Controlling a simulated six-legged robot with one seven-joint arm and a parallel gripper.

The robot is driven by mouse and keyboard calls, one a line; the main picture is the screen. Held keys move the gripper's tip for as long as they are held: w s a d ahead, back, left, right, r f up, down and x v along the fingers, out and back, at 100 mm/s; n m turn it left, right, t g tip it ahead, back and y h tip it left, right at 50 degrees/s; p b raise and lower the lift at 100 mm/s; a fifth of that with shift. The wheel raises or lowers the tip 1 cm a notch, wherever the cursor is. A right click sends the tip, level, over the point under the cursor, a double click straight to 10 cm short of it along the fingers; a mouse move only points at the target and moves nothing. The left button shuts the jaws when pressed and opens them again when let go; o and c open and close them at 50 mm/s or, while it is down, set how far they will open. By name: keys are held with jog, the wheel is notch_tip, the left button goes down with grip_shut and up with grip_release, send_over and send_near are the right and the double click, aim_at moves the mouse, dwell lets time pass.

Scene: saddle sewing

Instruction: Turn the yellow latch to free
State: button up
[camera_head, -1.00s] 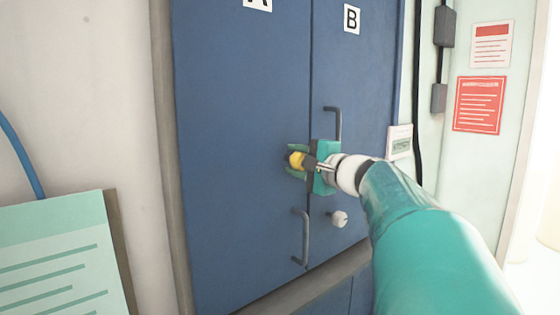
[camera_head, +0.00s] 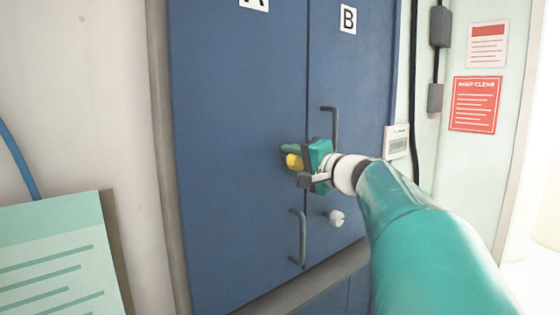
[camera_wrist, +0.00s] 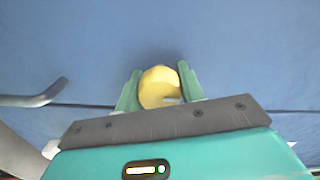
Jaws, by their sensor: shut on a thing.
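The yellow latch (camera_head: 294,162) is on the blue cabinet's door A, left of the seam between the doors. The wrist view also shows my gripper's fingers (camera_wrist: 158,88) flanking the knob. Part of the latch is hidden by the gripper in the head view.
Door A (camera_head: 235,130) and door B (camera_head: 370,85) look closed. Grey handles stand out on door A (camera_head: 299,240) and door B (camera_head: 334,130). A green board (camera_head: 50,255) stands at lower left.

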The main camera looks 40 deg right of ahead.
jog(key=o, duration=1)
jog(key=shift+c, duration=0.2)
jog(key=s, duration=1.4)
jog(key=shift+d, duration=0.2)
